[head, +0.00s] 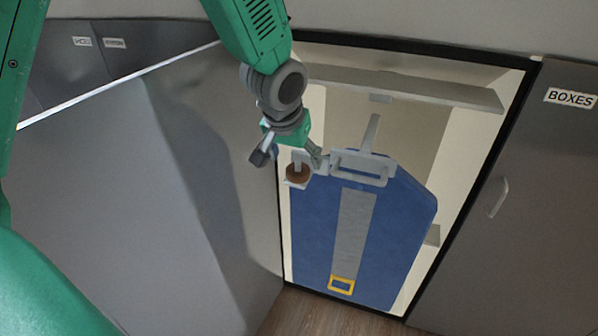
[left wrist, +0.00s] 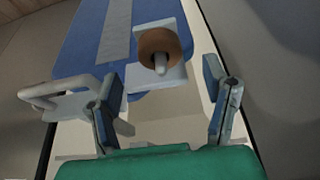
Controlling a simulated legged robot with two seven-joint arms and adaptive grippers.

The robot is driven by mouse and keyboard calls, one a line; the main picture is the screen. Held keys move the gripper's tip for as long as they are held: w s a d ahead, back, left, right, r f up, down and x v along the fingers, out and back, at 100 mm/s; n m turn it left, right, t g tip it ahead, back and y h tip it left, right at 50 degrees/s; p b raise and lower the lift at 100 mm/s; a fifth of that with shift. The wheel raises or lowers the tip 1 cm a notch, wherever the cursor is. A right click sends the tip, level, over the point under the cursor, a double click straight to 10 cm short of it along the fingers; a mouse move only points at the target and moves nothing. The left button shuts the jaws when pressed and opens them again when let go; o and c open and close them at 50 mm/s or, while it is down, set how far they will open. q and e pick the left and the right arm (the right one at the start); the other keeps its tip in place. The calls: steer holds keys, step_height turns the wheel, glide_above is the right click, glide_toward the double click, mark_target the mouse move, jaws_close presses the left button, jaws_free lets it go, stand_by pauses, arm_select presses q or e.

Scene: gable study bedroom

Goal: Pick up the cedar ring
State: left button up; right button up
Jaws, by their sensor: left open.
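The cedar ring (head: 298,173) is a small brown ring around a pale peg on a light bracket, at the upper left of a blue board. In the left wrist view the ring (left wrist: 158,44) sits around the peg, beyond the fingertips and roughly centred between them. My left gripper (head: 289,160) is open and empty just above and beside the ring in the head view. Its two fingers (left wrist: 161,92) are spread wide in the left wrist view, not touching the ring. My right gripper is not in view.
The blue board (head: 400,215) hangs in an open cabinet with a black frame (head: 512,118). A grey handle (head: 360,166) sits at its top, close to my gripper. A grey door (head: 180,190) stands left, and a closed "BOXES" door (head: 540,190) stands right.

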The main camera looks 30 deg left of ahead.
mark_target(297, 168)
arm_select(q)
steer(key=x, duration=0.3)
steer(key=shift+f, duration=0.45)
steer(key=shift+w+f, duration=0.25)
steer(key=shift+f, duration=0.2)
steer(key=shift+s+r, duration=0.1)
steer(key=c, duration=1)
